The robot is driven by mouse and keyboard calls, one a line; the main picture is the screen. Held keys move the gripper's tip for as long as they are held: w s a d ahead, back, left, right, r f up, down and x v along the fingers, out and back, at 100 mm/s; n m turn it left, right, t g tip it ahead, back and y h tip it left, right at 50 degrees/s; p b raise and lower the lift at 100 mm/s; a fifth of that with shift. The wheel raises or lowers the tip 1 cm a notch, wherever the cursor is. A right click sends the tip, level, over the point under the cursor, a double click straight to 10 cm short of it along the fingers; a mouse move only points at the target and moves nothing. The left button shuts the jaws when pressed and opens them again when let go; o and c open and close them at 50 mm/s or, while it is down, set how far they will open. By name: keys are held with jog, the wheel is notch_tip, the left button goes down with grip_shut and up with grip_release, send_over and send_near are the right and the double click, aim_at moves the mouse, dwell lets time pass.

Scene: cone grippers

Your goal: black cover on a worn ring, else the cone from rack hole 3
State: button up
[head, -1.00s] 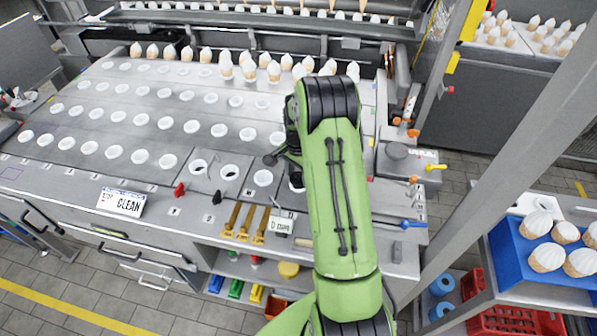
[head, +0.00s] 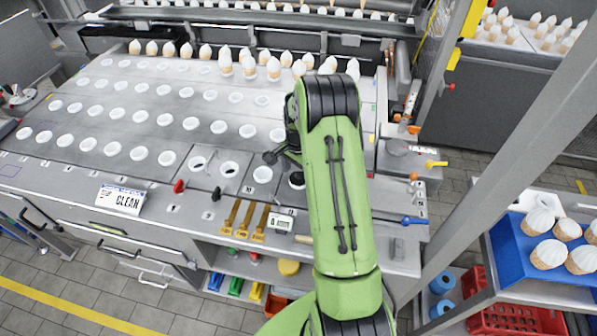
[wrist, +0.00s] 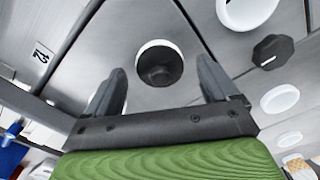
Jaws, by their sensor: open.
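My gripper (wrist: 160,88) is open in the wrist view, its two dark fingers apart and empty on either side of a white ring (wrist: 139,52). White-topped cones (head: 225,63) stand in the back row.
Rows of white rings (head: 167,158) cover the grey deck. A CLEAN sign (head: 121,200), a red knob (head: 179,187) and brass tools (head: 244,217) line the front edge. A blue tray of cones (head: 511,252) is at right, beyond a grey post (head: 470,180).

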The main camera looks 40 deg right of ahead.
notch_tip(320, 180, up, 16)
jog(key=p, duration=0.1)
jog(key=shift+f, duration=0.15)
dwell(0.6)
jog(key=s+a+r+n+t+h, duration=0.1)
jog(key=s+a+r+n+t, duration=0.1)
jog(key=s+a+r+n, duration=0.75)
jog(key=s+a+n+t+y, duration=0.1)
jog(key=s+a+n+t, duration=0.2)
jog(key=s+a+n, duration=0.3)
jog(key=s+a, duration=0.5)
jog(key=s, duration=0.3)
jog(key=shift+s+r+t, duration=0.3)
jog(key=shift+s, duration=0.05)
